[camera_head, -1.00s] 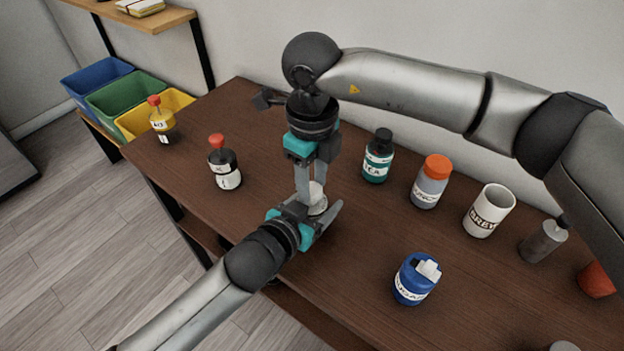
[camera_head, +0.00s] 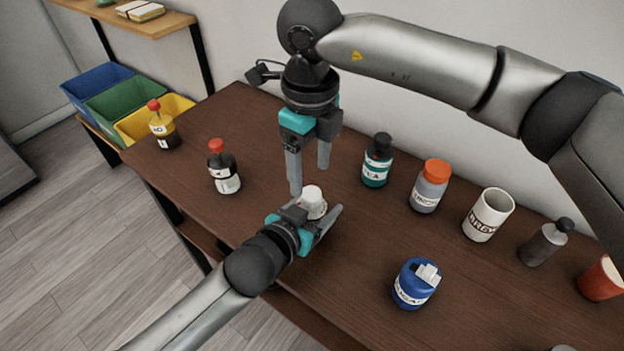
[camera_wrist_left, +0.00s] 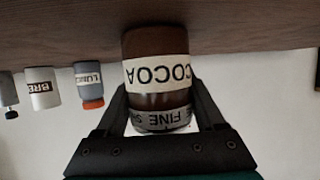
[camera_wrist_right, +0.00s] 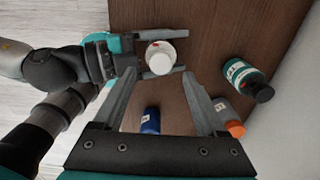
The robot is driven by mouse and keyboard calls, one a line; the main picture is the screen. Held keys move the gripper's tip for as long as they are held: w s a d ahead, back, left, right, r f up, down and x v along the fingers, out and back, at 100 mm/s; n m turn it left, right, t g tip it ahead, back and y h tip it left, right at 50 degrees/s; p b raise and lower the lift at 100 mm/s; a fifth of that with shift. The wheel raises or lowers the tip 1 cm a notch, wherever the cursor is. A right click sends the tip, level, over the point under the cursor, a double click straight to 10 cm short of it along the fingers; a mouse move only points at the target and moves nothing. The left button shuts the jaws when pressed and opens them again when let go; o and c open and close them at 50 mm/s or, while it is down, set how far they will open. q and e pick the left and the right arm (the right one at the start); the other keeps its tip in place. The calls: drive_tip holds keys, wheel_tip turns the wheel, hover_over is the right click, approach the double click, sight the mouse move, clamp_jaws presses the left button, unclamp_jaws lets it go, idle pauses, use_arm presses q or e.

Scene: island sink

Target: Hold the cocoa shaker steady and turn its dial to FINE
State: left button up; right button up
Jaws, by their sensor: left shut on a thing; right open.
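The cocoa shaker (camera_wrist_left: 158,76) shows upside down in the left wrist view, brown with a white COCOA label. Its grey dial ring (camera_wrist_left: 160,118) carries the word FINE facing the camera, with part of another word beside it. A small red mark (camera_wrist_left: 188,125) shows by the ring; its exact alignment is unclear. In the head view the shaker's white top (camera_head: 314,203) stands upright on the table. My left gripper (camera_head: 318,213) is shut around the shaker. My right gripper (camera_head: 310,180) is open and empty just above the white top, apart from it.
Red-capped bottles (camera_head: 224,172) (camera_head: 164,128) stand to the left. A teal bottle (camera_head: 377,162), an orange-capped jar (camera_head: 430,187), a white mug (camera_head: 487,215) and a grey bottle (camera_head: 545,243) line the back. A blue sugar container (camera_head: 414,285) stands in front.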

sight(312, 192)
use_arm(q)
drive_tip(key=shift+f, duration=0.1)
use_arm(e)
drive_tip(key=shift+w+d+r, duration=0.1)
drive_tip(key=shift+r, duration=1.6)
use_arm(q)
drive_tip(key=o, duration=1.5)
drive_tip(key=shift+c, duration=0.2)
drive_tip(key=shift+s, duration=0.1)
